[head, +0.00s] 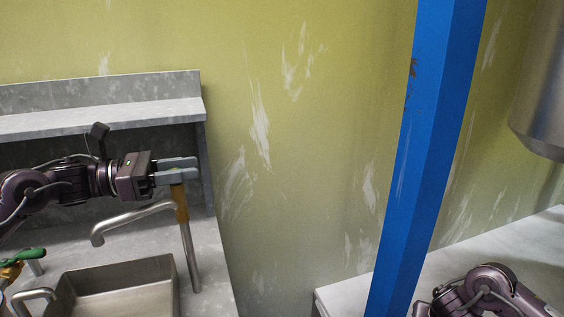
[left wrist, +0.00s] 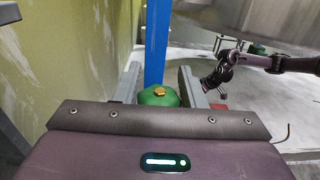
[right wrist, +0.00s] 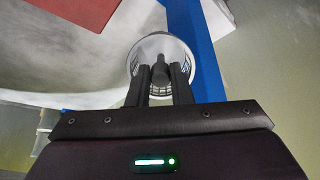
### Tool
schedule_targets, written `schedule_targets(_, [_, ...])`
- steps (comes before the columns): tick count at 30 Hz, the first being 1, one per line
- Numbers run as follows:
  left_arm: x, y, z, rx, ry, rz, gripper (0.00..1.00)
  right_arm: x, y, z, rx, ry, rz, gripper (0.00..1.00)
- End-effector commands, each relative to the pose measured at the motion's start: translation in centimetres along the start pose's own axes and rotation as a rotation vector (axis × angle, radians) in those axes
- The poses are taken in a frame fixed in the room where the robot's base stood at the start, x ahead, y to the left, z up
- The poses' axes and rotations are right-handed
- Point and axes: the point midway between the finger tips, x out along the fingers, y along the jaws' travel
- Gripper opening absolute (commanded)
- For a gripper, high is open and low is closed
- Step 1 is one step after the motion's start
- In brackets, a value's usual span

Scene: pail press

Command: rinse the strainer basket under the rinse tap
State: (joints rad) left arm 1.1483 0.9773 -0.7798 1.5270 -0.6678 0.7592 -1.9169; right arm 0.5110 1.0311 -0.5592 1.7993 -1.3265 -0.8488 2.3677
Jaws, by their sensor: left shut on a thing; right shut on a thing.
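My left gripper (head: 190,170) is at the rinse tap (head: 190,250), its fingers around the top of the tap's upright post. In the left wrist view, a green knob with a brass-coloured cap (left wrist: 158,95) sits between the fingers. The tap's bent spout (head: 130,220) points down over the metal sink (head: 170,285). No water shows at its mouth. My right gripper (right wrist: 160,85) is shut on the dark handle of the strainer basket (right wrist: 181,50), a pale round basket with mesh sides. The basket and right gripper are outside the head view; only part of my right arm shows there.
A blue column (head: 425,130) stands between the sink counter and the right counter (head: 340,297). A grey shelf (head: 100,118) is above the sink. Another green-handled valve (head: 28,255) is at the far left. A large metal vessel (head: 545,90) hangs at the upper right.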

Motion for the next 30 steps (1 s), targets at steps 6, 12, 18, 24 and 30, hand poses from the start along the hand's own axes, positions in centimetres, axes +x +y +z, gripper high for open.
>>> schedule_targets(6, [0.08,-0.14,0.17,0.001,0.001,-0.142,0.14,-0.45,0.0,-0.26,0.0,0.001,0.0,0.0])
schedule_targets(12, [0.07,-0.33,0.04,0.001,0.002,-0.224,0.14,-0.61,0.0,-0.35,0.0,0.001,0.0,0.0])
schedule_targets(18, [0.05,-0.43,-0.16,0.0,0.003,-0.251,0.14,-0.62,0.0,-0.35,0.0,0.001,0.0,0.0])
schedule_targets(24, [0.05,-0.42,-0.16,-0.001,0.003,-0.249,0.53,-0.62,-0.01,-0.35,0.0,0.001,0.0,0.0])
schedule_targets(30, [0.02,-0.41,-0.09,0.0,0.002,-0.248,0.59,-0.63,-0.01,-0.36,0.0,0.001,0.0,0.0])
